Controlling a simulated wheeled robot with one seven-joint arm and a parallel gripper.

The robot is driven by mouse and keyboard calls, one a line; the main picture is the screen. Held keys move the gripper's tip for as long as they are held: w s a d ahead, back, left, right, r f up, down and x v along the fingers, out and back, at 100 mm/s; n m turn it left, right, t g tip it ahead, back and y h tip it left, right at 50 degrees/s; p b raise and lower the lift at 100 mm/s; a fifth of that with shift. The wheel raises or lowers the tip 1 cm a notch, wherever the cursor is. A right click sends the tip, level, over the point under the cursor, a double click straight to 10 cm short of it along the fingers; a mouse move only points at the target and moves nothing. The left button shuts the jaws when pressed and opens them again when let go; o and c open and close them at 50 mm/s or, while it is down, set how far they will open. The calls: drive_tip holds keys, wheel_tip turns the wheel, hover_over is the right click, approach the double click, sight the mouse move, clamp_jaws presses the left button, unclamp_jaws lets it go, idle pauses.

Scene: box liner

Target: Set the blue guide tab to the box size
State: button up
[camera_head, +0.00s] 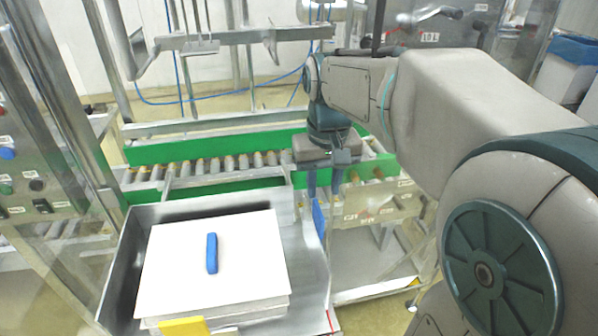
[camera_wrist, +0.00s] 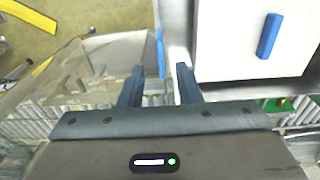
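The blue guide tab (camera_head: 318,218) is a thin upright blue piece at the right edge of the metal tray (camera_head: 120,275). In the wrist view the tab (camera_wrist: 160,52) shows as a narrow blue strip just beyond my fingertips, lined up with the gap between them. My gripper (camera_head: 324,187) points down, above and slightly behind the tab in the head view. Its two blue fingers (camera_wrist: 160,72) are apart with nothing between them. A stack of white sheets (camera_head: 175,265) lies in the tray, apart from the tab.
A blue bar (camera_head: 212,253) lies on the white stack, and a yellow piece (camera_head: 184,327) is at its front edge. A roller conveyor (camera_head: 230,163) with green side rails runs behind the tray. A control panel (camera_head: 25,170) stands at the left.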

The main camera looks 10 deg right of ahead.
sight(318, 209)
drive_tip(key=shift+g, duration=0.3)
drive_tip(key=f, duration=0.4)
drive_tip(key=w+f+p, duration=0.1)
drive_tip(key=f, duration=0.3)
drive_tip(key=w+f+p, duration=0.1)
drive_tip(key=f, duration=0.2)
drive_tip(key=shift+w+f, duration=0.25)
drive_tip(key=shift+f, duration=0.15)
clamp_jaws()
